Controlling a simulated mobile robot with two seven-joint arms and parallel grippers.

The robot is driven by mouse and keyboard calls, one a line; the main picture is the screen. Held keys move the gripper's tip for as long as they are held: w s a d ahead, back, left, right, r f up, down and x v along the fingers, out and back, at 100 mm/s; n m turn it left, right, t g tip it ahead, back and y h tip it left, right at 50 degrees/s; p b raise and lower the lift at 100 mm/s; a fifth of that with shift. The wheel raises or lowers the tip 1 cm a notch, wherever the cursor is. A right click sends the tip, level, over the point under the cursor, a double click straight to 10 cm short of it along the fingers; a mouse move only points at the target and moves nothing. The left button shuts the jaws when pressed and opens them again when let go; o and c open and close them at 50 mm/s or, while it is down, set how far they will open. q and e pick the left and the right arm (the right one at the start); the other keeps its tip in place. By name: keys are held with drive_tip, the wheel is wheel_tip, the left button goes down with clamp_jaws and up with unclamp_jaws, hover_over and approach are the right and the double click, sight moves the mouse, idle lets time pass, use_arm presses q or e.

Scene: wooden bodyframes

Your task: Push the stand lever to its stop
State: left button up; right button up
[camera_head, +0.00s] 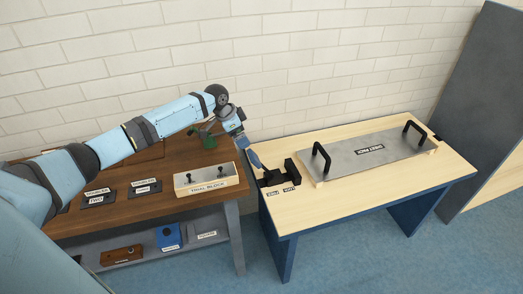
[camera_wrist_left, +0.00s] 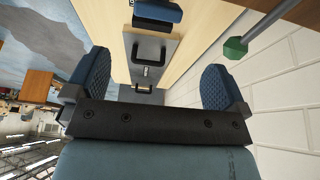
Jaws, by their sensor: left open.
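The stand (camera_head: 291,171) is a small black fixture at the left end of the pale table, with two small labels (camera_head: 280,191) in front of it. My left gripper (camera_head: 259,164) is just above and left of it; I cannot tell whether it touches. In the left wrist view its fingers (camera_wrist_left: 156,85) are wide apart with nothing between them. A grey rod with a green knob (camera_wrist_left: 235,48) shows outside the right finger there; it may be the lever, but its base is out of frame. My right gripper is not in view.
A metal plate (camera_head: 364,154) with two black handles lies on the pale table (camera_head: 345,205). The brown bench (camera_head: 125,220) at left bears a trial block (camera_head: 207,179), labelled plates and a green object (camera_head: 207,139). A gap separates the tables; a brick wall stands behind.

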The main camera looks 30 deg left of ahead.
sight(252, 154)
use_arm(q)
drive_tip(key=b+x, duration=0.1)
drive_tip(key=x, duration=1.2)
drive_tip(key=shift+s+d+f, duration=0.1)
drive_tip(key=shift+s+d, duration=0.05)
drive_tip(key=shift+s, duration=0.05)
